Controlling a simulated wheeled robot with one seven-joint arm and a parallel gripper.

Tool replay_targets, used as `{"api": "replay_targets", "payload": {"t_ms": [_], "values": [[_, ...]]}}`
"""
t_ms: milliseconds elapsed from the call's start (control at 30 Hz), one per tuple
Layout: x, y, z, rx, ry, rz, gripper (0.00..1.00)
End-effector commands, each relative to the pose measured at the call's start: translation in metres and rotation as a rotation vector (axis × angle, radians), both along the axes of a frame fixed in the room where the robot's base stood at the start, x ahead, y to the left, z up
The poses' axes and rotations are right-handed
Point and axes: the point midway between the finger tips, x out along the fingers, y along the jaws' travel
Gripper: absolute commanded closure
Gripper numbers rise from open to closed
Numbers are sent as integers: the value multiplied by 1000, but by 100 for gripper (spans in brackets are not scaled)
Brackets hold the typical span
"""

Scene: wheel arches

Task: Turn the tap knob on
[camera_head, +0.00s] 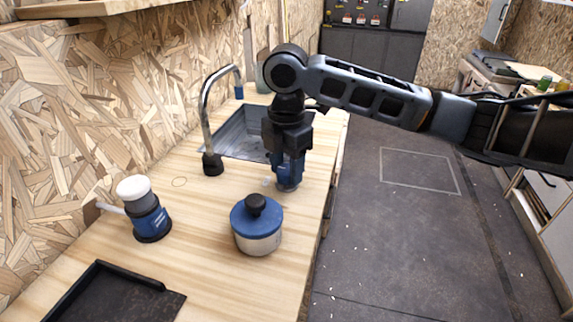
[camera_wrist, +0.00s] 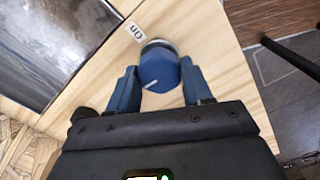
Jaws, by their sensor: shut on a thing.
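The tap knob (camera_wrist: 160,66) is blue with a short white pointer mark, set on the wooden counter. In the wrist view its pointer is toward the lower left, and a small white label (camera_wrist: 134,31) lies off its upper left side. In the head view the knob (camera_head: 288,186) is partly hidden beneath my gripper (camera_head: 288,168). My gripper (camera_wrist: 160,88) points down, with its two blue fingers shut on the knob's sides. The tap (camera_head: 206,115) has a tall curved metal spout on a dark base, reaching toward the sink. No water flow can be made out.
The dark sink (camera_head: 240,133) is behind the knob. A blue-lidded pot (camera_head: 257,225) stands close in front. A blue and white container (camera_head: 147,210) stands left, and a black tray (camera_head: 120,295) lies at the front. The floor to the right is clear.

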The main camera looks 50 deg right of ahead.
Motion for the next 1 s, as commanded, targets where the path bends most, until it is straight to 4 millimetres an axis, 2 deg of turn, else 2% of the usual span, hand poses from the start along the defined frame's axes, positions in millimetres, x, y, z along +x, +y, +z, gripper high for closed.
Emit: {"api": "replay_targets", "payload": {"t_ms": [267, 1000], "values": [[0, 1, 2, 5, 0, -194, 81], [0, 1, 5, 4, 4, -897, 81]]}}
